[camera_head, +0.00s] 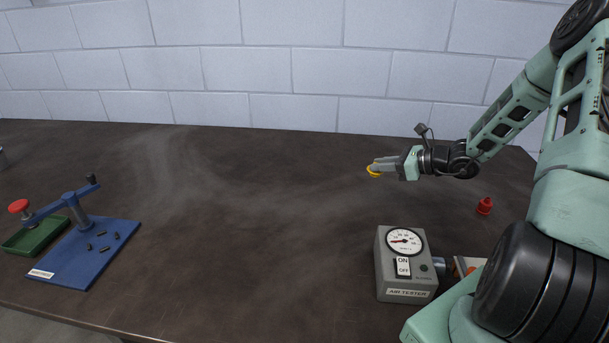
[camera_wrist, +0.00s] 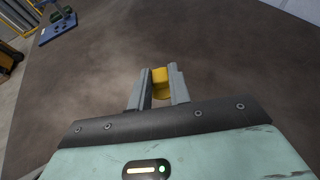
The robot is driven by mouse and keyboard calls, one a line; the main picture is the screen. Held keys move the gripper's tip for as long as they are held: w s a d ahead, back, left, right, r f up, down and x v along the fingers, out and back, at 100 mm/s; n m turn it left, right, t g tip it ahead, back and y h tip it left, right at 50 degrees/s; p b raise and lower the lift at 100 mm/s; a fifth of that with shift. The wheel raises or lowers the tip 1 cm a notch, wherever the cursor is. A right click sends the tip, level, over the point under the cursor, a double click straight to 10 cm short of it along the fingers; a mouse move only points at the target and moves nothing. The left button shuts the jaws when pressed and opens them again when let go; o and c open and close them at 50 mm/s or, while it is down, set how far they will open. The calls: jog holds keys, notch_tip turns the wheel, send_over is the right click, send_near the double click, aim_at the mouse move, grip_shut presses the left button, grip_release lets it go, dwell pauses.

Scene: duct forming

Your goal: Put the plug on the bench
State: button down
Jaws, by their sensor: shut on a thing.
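A small yellow piece, seemingly the plug (camera_head: 373,173), is held between the fingertips of my gripper (camera_head: 378,168). In the wrist view the yellow plug (camera_wrist: 160,80) sits between the two grey fingers of my gripper (camera_wrist: 159,88), which are shut on it. The fingers partly hide it. My gripper points left and appears to be above the dark bench (camera_head: 260,220), with a gap whose height I cannot tell exactly. The bench surface below and beyond the plug is bare.
A grey air tester (camera_head: 406,265) with a dial stands at the front right. A red stopper-like piece (camera_head: 484,206) stands at the right. A blue press plate (camera_head: 85,262) with small dark pieces and a green tray (camera_head: 32,240) are at the left. The bench middle is clear.

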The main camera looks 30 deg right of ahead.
aim_at(375, 204)
jog(key=shift+f+p, duration=0.8)
jog(key=shift+f, duration=4.2)
jog(key=shift+f, duration=0.2)
jog(key=c, duration=1.3)
grip_release()
jog(key=shift+r, duration=0.15)
